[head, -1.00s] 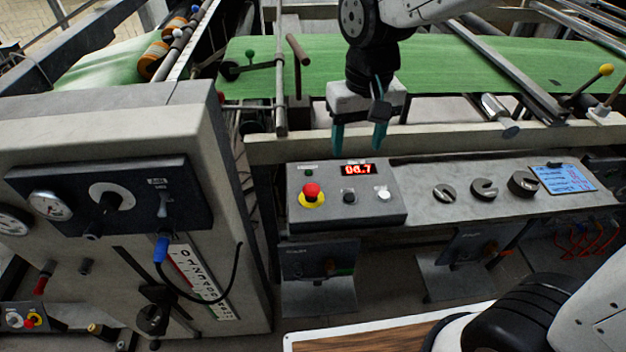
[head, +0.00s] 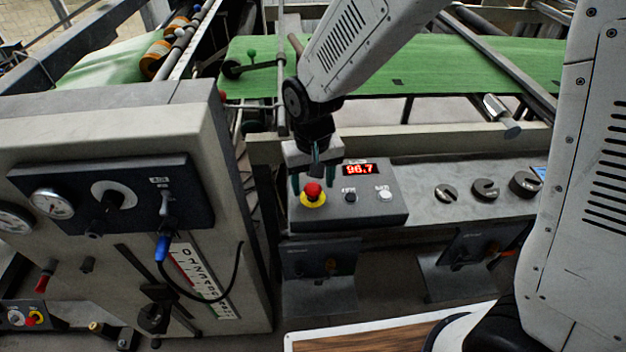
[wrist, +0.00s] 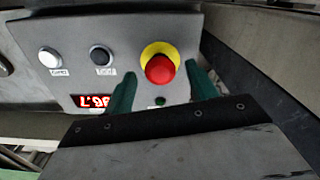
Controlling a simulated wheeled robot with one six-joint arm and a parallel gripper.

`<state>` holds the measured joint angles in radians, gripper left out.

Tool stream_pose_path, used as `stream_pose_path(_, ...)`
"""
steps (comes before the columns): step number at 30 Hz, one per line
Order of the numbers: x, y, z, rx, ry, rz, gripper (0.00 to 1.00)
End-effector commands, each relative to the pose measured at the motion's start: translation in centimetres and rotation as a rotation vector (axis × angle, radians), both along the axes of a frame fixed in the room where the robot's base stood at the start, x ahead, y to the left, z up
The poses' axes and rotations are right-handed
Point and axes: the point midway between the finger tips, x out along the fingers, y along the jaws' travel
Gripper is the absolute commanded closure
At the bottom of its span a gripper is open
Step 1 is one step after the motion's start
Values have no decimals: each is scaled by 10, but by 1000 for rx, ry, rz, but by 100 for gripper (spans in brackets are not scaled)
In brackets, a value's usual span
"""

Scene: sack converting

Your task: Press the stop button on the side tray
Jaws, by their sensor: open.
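A red mushroom button (head: 313,192) on a yellow collar sits at the left of the grey control box (head: 384,218). It also shows in the wrist view (wrist: 160,68). The box also bears a black button (head: 350,197) and a white button (head: 384,195). Their small labels are too blurred to read, so I cannot tell if either is marked stop. My gripper (head: 315,182) points down over the left part of the box, open and empty. In the wrist view its teal fingers are on either side of the red button; contact is not clear.
A red digital display (head: 360,169) and a small green lamp (wrist: 160,101) are on the box. Dark knobs (head: 486,190) lie to its right on the grey panel. A tall grey cabinet (head: 235,200) stands close on the left. A rail (head: 420,137) runs behind.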

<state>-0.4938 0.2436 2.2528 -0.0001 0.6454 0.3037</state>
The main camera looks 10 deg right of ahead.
Motion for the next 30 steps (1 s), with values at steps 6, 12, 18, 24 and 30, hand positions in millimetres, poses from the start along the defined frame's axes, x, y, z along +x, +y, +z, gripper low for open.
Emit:
stream_pose_path(6, 0, 0, -2, 0, 0, 0, 43)
stream_pose_path(12, 0, 0, -2, 0, 0, 0, 82)
stream_pose_path(18, 0, 0, -7, -1, 1, 0, 100)
stream_pose_path(24, 0, 0, -12, 0, -1, 0, 100)
stream_pose_path(30, 0, 0, -12, 0, 0, 0, 43)
